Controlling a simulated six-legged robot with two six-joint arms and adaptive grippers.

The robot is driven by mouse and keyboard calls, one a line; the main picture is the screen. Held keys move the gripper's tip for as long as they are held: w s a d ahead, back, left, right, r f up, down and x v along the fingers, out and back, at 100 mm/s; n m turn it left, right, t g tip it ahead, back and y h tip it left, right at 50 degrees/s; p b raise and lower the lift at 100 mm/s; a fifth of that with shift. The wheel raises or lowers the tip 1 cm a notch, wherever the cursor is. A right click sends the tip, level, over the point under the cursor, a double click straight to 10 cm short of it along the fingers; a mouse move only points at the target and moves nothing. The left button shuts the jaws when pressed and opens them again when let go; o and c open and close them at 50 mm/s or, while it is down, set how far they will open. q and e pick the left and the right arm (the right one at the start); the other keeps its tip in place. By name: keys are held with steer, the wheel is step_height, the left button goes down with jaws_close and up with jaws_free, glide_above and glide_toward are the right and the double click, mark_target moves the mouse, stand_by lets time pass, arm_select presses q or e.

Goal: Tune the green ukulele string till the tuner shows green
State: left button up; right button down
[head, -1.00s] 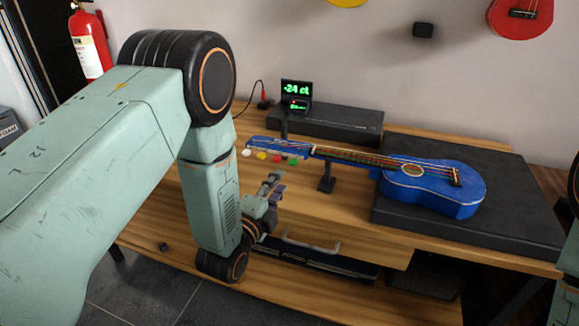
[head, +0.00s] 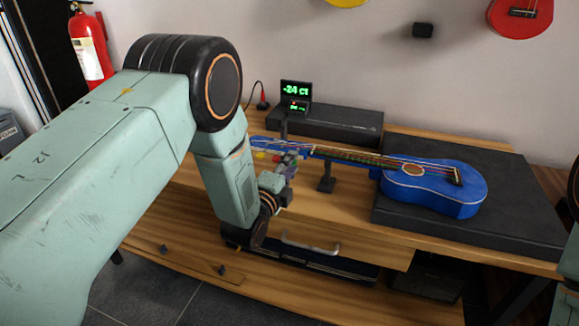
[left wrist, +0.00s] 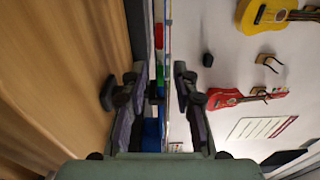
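The blue ukulele (head: 435,188) lies with its body on a black mat and its neck on a stand, headstock to the left. The yellow peg (head: 258,155) shows, while the green peg is hidden behind my left gripper (head: 288,162) in the head view. In the left wrist view, the two fingers (left wrist: 160,80) are apart, with the green peg (left wrist: 159,75) between them in the picture and the red peg (left wrist: 158,36) beyond. I cannot tell whether they touch it. The tuner (head: 296,90) reads -24 ct in green figures. My right gripper is out of view.
A black case (head: 335,123) lies behind the neck. The neck stand (head: 326,178) is close to the right of my left gripper. A drawer handle (head: 310,243) sticks out below. A red ukulele (head: 520,18) hangs on the wall.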

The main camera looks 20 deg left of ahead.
arm_select(q)
steer(key=shift+c, duration=0.3)
jaws_close()
steer(key=shift+n, duration=0.3)
steer(key=n, duration=0.3)
steer(key=shift+n, duration=0.3)
steer(key=n, duration=0.3)
steer(key=shift+n+t, duration=0.3)
steer(key=shift+n, duration=0.1)
steer(key=n, duration=0.4)
steer(key=shift+n, duration=0.3)
steer(key=shift+n+y+p, duration=0.35)
steer(key=shift+n+y, duration=0.05)
steer(key=shift+n, duration=1.4)
steer(key=shift+d, duration=0.1)
